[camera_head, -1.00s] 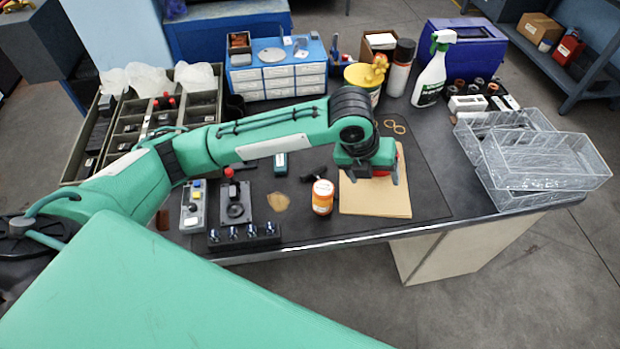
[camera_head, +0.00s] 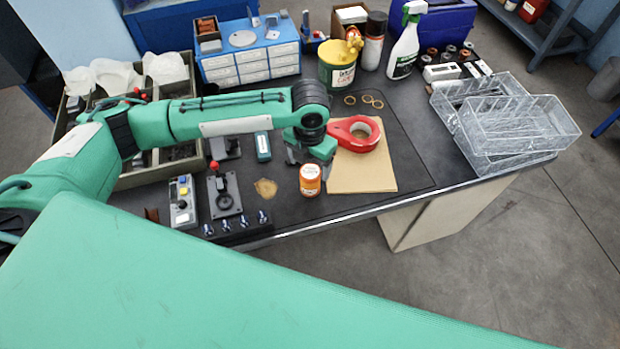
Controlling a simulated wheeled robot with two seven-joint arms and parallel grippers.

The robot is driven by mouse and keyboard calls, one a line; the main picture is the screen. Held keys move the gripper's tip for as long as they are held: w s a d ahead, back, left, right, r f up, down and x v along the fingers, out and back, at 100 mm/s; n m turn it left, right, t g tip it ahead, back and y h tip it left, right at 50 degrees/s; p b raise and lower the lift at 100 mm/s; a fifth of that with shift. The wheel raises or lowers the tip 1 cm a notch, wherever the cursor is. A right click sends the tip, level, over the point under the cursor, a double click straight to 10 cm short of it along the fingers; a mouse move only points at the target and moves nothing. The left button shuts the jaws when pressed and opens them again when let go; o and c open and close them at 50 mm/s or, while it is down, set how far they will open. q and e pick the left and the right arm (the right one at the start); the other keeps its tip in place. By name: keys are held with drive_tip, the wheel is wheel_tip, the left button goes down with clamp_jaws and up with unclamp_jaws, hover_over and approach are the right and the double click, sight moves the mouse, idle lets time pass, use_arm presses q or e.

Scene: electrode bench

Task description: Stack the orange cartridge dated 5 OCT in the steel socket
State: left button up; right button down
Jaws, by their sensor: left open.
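An orange cylinder (camera_head: 310,183) with a pale top and a white label stands upright near the table's front edge, left of the brown sheet. Its label is too small to read, so I cannot tell whether it is the 5 OCT cartridge. Small dark cylinders with reddish tops (camera_head: 448,53) stand at the back right, their dates unreadable. A black block with several shiny metal fittings (camera_head: 236,227) lies at the front edge; I cannot tell which thing is the steel socket. My left gripper (camera_head: 310,160) is open and points down just above and behind the orange cylinder. My right gripper is out of view.
A red tape dispenser (camera_head: 368,142) lies on the brown sheet (camera_head: 365,178). A joystick box (camera_head: 224,198) and a grey button box (camera_head: 182,202) stand left. Clear wire baskets (camera_head: 520,133) fill the right end. The dark mat (camera_head: 412,150) right of the sheet is bare.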

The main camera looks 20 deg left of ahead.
sight(310, 171)
use_arm(q)
wheel_tip(310, 171, down, 5)
drive_tip(key=shift+f+p, duration=0.1)
drive_tip(key=shift+p, duration=0.45)
drive_tip(key=shift+d, duration=0.1)
drive_tip(key=shift+c, duration=0.4)
drive_tip(key=c, duration=1.2)
